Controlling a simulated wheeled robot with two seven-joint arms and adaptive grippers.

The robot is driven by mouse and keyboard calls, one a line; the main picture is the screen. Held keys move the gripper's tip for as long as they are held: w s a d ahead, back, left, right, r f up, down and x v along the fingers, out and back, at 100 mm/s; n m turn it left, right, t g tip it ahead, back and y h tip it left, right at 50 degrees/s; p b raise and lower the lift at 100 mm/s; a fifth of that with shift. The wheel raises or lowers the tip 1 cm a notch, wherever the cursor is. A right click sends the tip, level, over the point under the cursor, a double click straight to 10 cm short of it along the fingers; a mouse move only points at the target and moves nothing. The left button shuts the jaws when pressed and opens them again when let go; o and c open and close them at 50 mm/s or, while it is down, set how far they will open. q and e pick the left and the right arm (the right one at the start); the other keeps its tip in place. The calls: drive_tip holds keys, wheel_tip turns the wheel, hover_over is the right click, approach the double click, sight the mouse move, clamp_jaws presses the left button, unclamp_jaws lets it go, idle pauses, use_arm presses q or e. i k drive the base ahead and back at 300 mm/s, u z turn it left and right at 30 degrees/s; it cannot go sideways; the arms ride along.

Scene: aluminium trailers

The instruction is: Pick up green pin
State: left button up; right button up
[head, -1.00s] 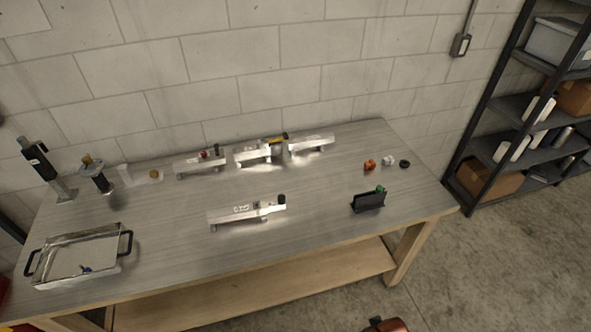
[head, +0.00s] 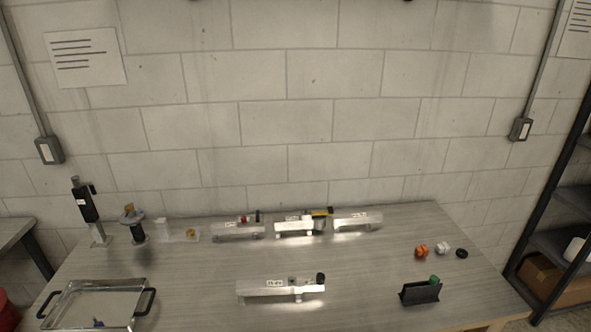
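A small green thing (head: 434,280), which looks like the green pin, sits at the top of a black holder (head: 420,294) on the right front part of the table (head: 370,265). Only its rounded top shows; its lower part is hidden by the holder. Neither of my grippers is in the head view.
Several aluminium trailers stand on the table, one (head: 280,288) at the front middle. Orange (head: 421,250), white (head: 442,248) and black (head: 462,253) small parts lie at the right. A metal tray (head: 97,308) is front left. A shelf rack (head: 560,200) stands at the right.

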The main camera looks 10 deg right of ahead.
sight(433, 279)
drive_tip(key=z, duration=0.05)
drive_tip(key=i, duration=0.5)
drive_tip(key=u, duration=0.8)
